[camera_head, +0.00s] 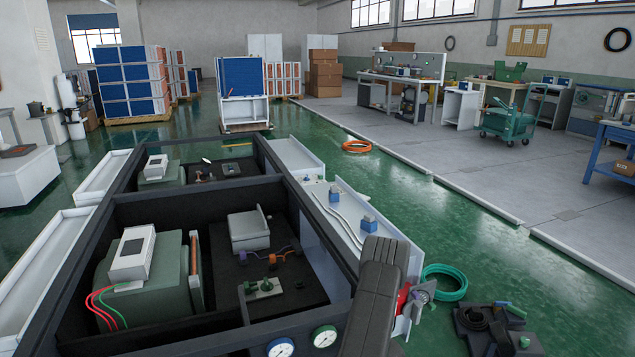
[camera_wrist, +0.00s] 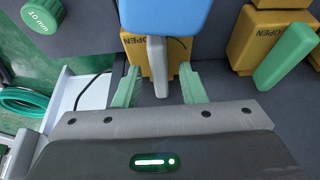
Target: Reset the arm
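My gripper (camera_wrist: 160,84) shows in the wrist view with its two green fingers spread apart. A grey lever (camera_wrist: 157,66) stands between the fingers, with a gap on both sides. The lever is in front of a yellow block (camera_wrist: 133,48) marked OPEN, partly hidden by a blue part (camera_wrist: 165,14) at the top. In the head view my dark arm reaches over the right side of the black-framed damper box (camera_head: 195,208).
A second yellow block (camera_wrist: 253,38) with a green lever (camera_wrist: 286,58) stands at right in the wrist view. A green "10 mm" knob (camera_wrist: 42,14) is at upper left. A green hose coil (camera_head: 445,282) and dark parts (camera_head: 497,328) lie right of my arm.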

